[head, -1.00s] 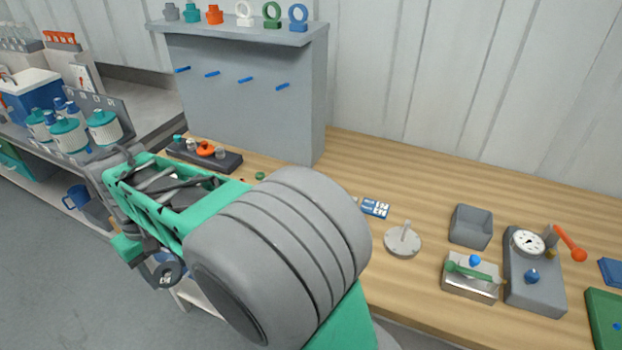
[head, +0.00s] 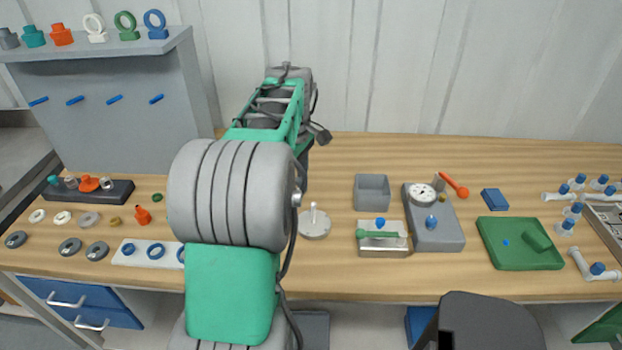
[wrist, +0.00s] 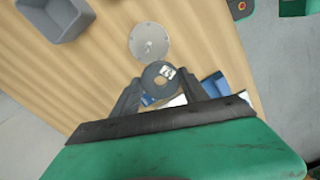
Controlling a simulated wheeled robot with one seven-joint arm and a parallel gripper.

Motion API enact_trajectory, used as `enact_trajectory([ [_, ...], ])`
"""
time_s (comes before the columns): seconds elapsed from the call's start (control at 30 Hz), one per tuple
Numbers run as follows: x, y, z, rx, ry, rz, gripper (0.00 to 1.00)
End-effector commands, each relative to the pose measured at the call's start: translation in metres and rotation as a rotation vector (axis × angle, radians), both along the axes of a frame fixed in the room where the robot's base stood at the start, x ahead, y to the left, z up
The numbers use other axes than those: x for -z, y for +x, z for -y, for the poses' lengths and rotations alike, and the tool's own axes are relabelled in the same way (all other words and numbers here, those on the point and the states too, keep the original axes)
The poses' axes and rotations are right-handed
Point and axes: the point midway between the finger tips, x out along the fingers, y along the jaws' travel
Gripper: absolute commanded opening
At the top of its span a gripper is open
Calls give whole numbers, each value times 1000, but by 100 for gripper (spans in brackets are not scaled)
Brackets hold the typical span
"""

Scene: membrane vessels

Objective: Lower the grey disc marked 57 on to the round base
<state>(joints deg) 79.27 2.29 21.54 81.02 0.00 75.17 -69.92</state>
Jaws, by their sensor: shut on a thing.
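The grey disc (wrist: 151,80) has a centre hole and a white label too small to read. It is between the fingertips of my gripper (wrist: 158,86), which is shut on it, in the wrist view. The round base (wrist: 150,42) is a pale grey plate with a post, just beyond the disc and apart from it in that picture. In the head view the round base (head: 314,226) stands on the table with its post upright, right of my arm. My arm hides the gripper and the held disc there.
A grey open box (head: 372,192), a metal block with a green-handled tool (head: 382,246) and a dial gauge unit (head: 434,225) stand right of the base. Loose grey rings (head: 70,246) and a white strip with blue rings (head: 135,258) lie left. A shelf panel (head: 120,110) stands at back left.

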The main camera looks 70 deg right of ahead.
Motion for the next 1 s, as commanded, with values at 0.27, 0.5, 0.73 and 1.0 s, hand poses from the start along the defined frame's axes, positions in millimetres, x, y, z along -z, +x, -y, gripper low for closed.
enact_trajectory([
  [0.27, 1, -43, 12, 9, 0, 0, 12],
  [0.5, 16, -42, 11, 9, 0, 0, 12],
  [0.73, 35, -42, 11, 9, -1, 0, 12],
  [1.0, 56, -42, 11, 9, 1, 0, 12],
])
